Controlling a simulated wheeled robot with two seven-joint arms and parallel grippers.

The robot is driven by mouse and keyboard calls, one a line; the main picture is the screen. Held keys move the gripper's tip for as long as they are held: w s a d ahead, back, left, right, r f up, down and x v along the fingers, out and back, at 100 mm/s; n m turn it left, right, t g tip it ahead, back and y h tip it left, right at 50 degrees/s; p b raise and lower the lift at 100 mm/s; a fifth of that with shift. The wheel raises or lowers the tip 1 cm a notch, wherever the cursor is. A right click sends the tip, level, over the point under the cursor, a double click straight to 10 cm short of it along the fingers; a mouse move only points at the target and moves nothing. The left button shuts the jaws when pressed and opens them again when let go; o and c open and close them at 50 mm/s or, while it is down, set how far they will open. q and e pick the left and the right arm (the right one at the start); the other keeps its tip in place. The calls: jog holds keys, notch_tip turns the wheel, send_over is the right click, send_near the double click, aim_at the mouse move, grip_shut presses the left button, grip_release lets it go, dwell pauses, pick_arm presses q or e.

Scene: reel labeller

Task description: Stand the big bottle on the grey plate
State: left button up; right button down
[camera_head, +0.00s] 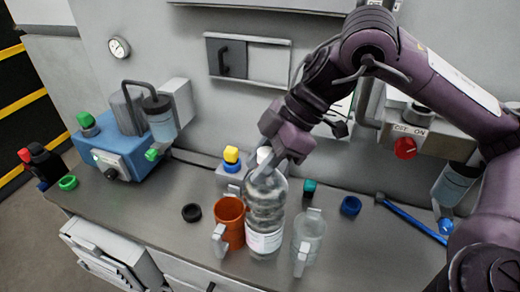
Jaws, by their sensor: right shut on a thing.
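The big bottle (265,203) is clear, with a white label low on its side and a white top. It is upright at the middle of the grey worktop, between an orange mug and a clear mug. My right gripper (270,163) comes down from above and is shut on the bottle at its neck. The fingers partly hide the neck. I cannot tell whether the bottle's base touches the worktop. I cannot pick out the grey plate for sure; the bottle and mugs may hide it. My left gripper is not in view.
The orange mug (230,221) stands close left of the bottle, the clear mug (308,237) close right. A yellow-and-blue item (231,160) is behind. A black ring (192,212) and a blue cap (350,205) lie nearby. A blue machine (122,140) stands at left.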

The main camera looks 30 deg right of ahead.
aim_at(265, 208)
jog(key=shift+f+p, duration=0.3)
jog(key=shift+f, duration=2.15)
jog(key=shift+f, duration=0.2)
jog(key=c, duration=1.1)
grip_release()
jog(key=shift+s, duration=0.15)
